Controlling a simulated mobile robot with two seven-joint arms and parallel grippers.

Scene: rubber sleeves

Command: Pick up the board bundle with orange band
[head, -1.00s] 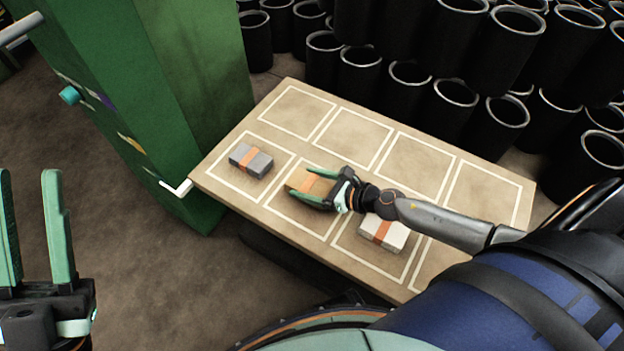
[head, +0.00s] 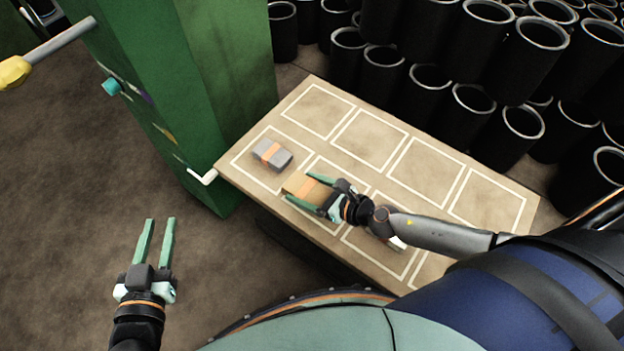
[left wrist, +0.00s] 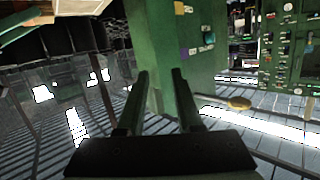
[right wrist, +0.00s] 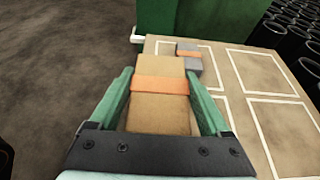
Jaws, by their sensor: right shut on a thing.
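The board bundle (head: 298,184) is a tan block with an orange band around its middle. My right gripper (head: 300,187) is shut on it, one finger along each side. In the right wrist view the bundle (right wrist: 160,112) sits between the two green fingers, with the orange band (right wrist: 160,86) across it.
A grey bundle with an orange band (head: 272,154) lies in the cell to the left on the table (head: 470,238). The back-row cells are empty. A green cabinet (head: 225,90) and black sleeves (head: 430,90) border the table.

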